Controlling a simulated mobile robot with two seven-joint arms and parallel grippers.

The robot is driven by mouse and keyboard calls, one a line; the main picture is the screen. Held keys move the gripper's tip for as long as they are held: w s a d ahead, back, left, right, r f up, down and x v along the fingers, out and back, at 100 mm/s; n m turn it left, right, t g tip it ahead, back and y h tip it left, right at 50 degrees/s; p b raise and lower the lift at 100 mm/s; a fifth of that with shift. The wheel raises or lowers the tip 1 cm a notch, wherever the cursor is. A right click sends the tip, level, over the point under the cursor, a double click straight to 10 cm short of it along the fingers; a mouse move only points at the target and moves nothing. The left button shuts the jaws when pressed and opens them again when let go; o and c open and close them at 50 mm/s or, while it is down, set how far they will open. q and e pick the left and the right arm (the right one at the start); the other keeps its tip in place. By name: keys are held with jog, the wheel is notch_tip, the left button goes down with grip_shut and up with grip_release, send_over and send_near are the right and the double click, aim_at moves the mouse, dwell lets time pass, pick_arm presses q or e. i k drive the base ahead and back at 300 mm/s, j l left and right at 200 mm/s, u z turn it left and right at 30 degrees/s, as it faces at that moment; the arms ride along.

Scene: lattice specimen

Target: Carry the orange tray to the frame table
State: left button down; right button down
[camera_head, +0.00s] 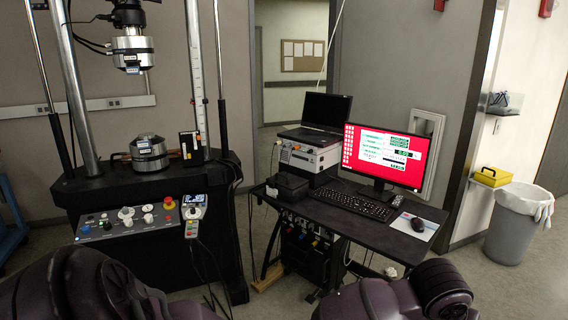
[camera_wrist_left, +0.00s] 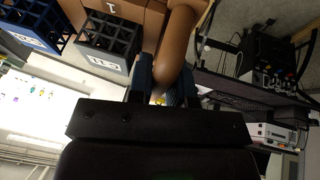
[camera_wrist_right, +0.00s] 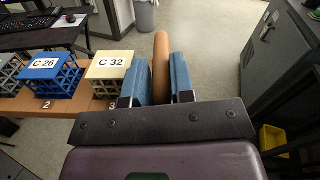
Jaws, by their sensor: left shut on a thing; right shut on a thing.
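The orange tray shows in both wrist views but not in the head view. My left gripper (camera_wrist_left: 167,85) is shut on the tray's rounded handle (camera_wrist_left: 180,45). Beside it sit a dark grey lattice block (camera_wrist_left: 106,40) and a blue lattice block (camera_wrist_left: 38,25). My right gripper (camera_wrist_right: 160,80) is shut on the handle (camera_wrist_right: 161,55) at the other end of the orange tray (camera_wrist_right: 92,106). A blue block marked C 26 (camera_wrist_right: 50,78) and a cream block marked C 32 (camera_wrist_right: 110,72) sit on the tray by numbers 2 and 3. The black frame table (camera_head: 105,176) stands left in the head view.
A testing machine with metal columns (camera_head: 82,90) rises from the frame table, with a control panel (camera_head: 125,220) in front. A black desk (camera_head: 375,226) with a red-screened monitor (camera_head: 387,157) stands right of it. Floor shows between desk and bin.

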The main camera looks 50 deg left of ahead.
aim_at(98, 183)
jog(key=u, duration=1.65)
jog(key=i+j+u, duration=0.1)
jog(key=u, duration=0.55)
jog(key=i+j, duration=0.5)
jog(key=i, duration=0.15)
jog(key=i+j, duration=0.45)
jog(key=i, duration=0.2)
jog(key=i+j, duration=0.5)
jog(key=i, duration=0.15)
jog(key=i+j, duration=0.5)
jog(key=i, duration=0.15)
